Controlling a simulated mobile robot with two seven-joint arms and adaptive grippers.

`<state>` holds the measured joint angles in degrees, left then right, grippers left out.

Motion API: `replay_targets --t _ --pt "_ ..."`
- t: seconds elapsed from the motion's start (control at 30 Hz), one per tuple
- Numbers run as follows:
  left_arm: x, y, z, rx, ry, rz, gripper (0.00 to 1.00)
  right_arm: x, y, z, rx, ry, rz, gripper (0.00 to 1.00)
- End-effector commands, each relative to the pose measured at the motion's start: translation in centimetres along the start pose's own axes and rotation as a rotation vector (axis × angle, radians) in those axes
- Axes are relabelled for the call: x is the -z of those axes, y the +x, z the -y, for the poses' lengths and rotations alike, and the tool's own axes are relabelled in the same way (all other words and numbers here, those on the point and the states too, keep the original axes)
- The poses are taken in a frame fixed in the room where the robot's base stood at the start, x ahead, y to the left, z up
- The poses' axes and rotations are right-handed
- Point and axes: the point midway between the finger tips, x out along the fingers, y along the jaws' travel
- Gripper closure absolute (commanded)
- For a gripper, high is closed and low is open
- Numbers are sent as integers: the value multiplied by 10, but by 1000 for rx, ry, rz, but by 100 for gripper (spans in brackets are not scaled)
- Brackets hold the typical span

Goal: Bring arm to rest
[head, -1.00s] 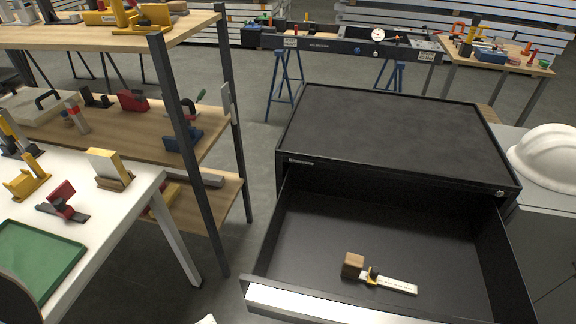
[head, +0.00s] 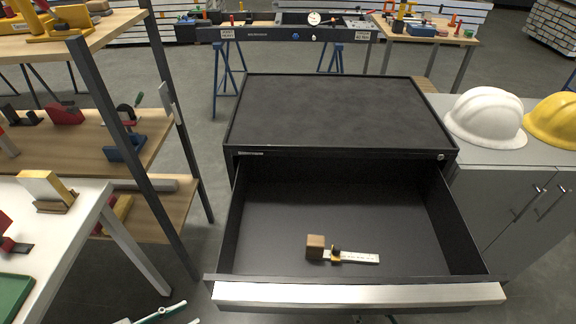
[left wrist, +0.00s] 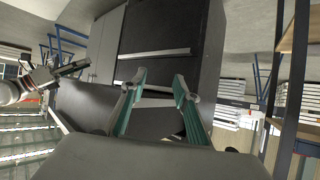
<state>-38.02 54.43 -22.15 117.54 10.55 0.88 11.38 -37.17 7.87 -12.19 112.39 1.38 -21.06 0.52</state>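My left gripper (left wrist: 159,88) shows in the left wrist view with its two green-edged fingers apart and nothing between them. Part of it also shows at the bottom edge of the head view (head: 158,313), low in front of the open drawer's left corner. In the left wrist view, a white arm with a dark gripper (left wrist: 72,68) at the left appears to be my right one; it is too small to tell whether its fingers are open. The drawer (head: 270,235) of the black cabinet (head: 335,110) is pulled out. A wooden block (head: 315,245) and a white-and-yellow measuring tool (head: 352,257) lie inside it.
A white table (head: 75,235) and a wooden-shelved rack (head: 155,125) stand at the left. A grey cabinet (head: 510,195) at the right carries a white helmet (head: 485,115) and a yellow helmet (head: 555,118). The drawer front (head: 360,294) juts out. Workbenches stand behind.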

Motion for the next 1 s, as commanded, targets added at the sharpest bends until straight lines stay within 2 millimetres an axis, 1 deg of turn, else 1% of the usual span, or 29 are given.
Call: replay_targets --t 0.03,0.1,0.3,0.37,0.4,0.43,0.47,0.5,0.67,0.77,0.87,1.0 --pt "-13 -1 23 41 97 53 69 0 0 0 0 0 0 60" --pt "-29 -4 52 90 220 126 69 0 0 0 0 0 0 60" --pt "-58 -20 123 201 478 301 69 0 0 0 0 0 0 60" --pt "-64 -26 142 230 542 350 69 0 0 0 0 -1 0 60" --pt "-68 -31 155 249 583 382 69 0 0 0 0 -1 0 60" --pt "-71 -34 162 261 605 403 69 0 0 0 0 -1 0 60" --pt "-72 -28 150 259 568 385 69 0 0 0 0 -1 0 60" --pt "-72 -24 142 264 538 373 69 0 0 0 0 -2 0 60" --pt "-70 -7 116 288 432 331 69 0 0 -1 0 -2 -1 60" --pt "-68 6 97 305 355 302 69 0 0 -1 0 -3 0 60" --pt "-63 22 74 325 261 266 69 0 0 -1 0 -3 0 60" --pt "-48 48 40 356 107 206 69 0 0 -1 0 -3 0 60"
